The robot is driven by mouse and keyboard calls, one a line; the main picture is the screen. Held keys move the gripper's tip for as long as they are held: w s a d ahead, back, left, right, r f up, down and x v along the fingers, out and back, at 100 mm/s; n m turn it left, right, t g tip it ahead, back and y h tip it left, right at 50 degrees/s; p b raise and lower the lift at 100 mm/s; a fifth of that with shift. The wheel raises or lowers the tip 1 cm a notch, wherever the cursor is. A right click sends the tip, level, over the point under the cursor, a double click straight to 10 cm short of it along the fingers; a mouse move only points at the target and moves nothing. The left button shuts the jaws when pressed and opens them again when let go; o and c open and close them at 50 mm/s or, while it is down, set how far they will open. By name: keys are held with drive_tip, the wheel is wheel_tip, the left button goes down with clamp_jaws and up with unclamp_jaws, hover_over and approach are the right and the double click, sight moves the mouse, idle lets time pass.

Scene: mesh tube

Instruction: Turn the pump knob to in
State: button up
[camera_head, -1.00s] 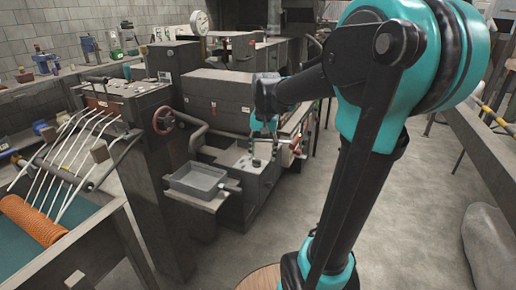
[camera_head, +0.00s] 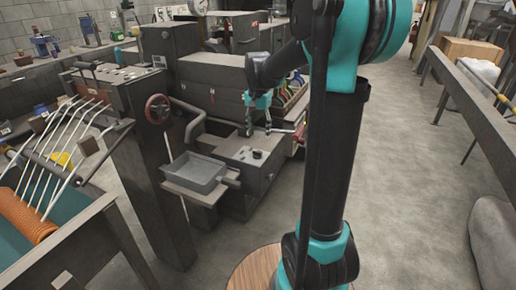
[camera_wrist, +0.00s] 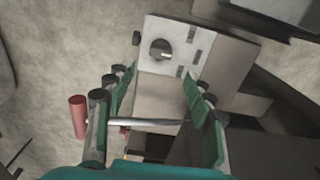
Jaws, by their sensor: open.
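The pump knob (camera_wrist: 161,49) is a round black dial with a pale pointer mark, set on a light grey panel (camera_wrist: 151,24) with small dark labels beside it. In the head view the knob (camera_head: 257,154) sits on top of a low grey pump box (camera_head: 228,151). My gripper (camera_wrist: 157,75) is open and empty, its green-padded fingers spread either side of the knob's line in the wrist view. In the head view my gripper (camera_head: 258,128) points down above the box, apart from the knob. The label wording is too small to read.
A silver rod with a red handle (camera_wrist: 78,115) crosses between my fingers in the wrist view, apparently below them. A grey tray (camera_head: 195,172) stands left of the box. A red handwheel (camera_head: 157,109) is further left. Open floor (camera_head: 410,190) lies to the right.

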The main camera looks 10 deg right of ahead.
sight(257, 154)
wheel_tip(257, 154, down, 8)
drive_tip(key=shift+r, duration=0.15)
idle(0.3)
drive_tip(key=c, duration=1.1)
